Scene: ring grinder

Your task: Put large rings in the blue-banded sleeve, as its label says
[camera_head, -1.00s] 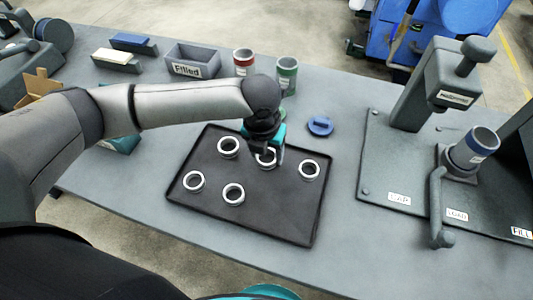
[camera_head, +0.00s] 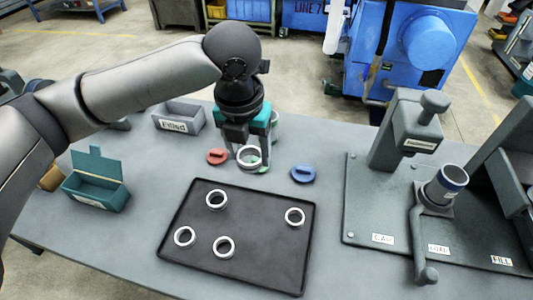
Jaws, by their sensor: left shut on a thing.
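My left gripper (camera_head: 247,150) is shut on a white ring (camera_head: 249,163) and holds it above the table, behind the dark tray's back edge. Several white rings lie on the dark tray (camera_head: 265,262), one of them at its right side (camera_head: 295,216). The blue-banded sleeve (camera_head: 446,184) stands upright in the grey fixture at the right, its open top showing. The sleeve's own label cannot be read. My right gripper is not in view.
The grey fixture (camera_head: 362,220) has a handle and plates reading CAP, LOAD and FILL. A red lid (camera_head: 217,157) and a blue lid (camera_head: 303,174) lie behind the tray. A "Filled" bin (camera_head: 180,117) and a teal box (camera_head: 97,182) stand at left.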

